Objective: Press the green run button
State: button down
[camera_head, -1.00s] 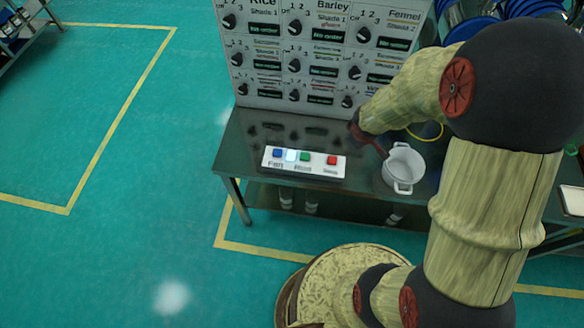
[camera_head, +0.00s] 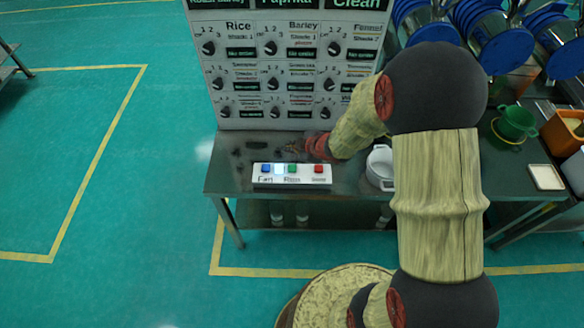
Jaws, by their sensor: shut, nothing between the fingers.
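The green button (camera_head: 293,169) is on a white button panel (camera_head: 305,183) on the dark metal table. My gripper (camera_head: 287,148) is small and dark against the table. It is shut and empty, just behind the panel in the picture, close to the green button and apart from it. Its height above the table is hard to tell.
A dial board (camera_head: 290,75) with several knobs stands behind the table. A white pot (camera_head: 379,168) is right of the panel, partly hidden by my arm. A green cup (camera_head: 515,122), an orange bin (camera_head: 563,132) and a white tray (camera_head: 546,177) are at right.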

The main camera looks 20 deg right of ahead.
aim_at(291, 169)
jog(key=shift+f, duration=0.1)
notch_tip(291, 169, down, 9)
jog(key=b, duration=0.8)
jog(key=shift+r, duration=0.2)
jog(key=shift+f, duration=0.15)
dwell(0.8)
jog(key=shift+f+b, duration=0.3)
jog(key=shift+b, duration=0.05)
jog(key=shift+f+b, duration=0.35)
jog(key=shift+f, duration=0.15)
dwell(0.7)
jog(key=shift+r, duration=0.1)
jog(key=shift+r+p, duration=0.85)
jog(key=shift+p, duration=0.1)
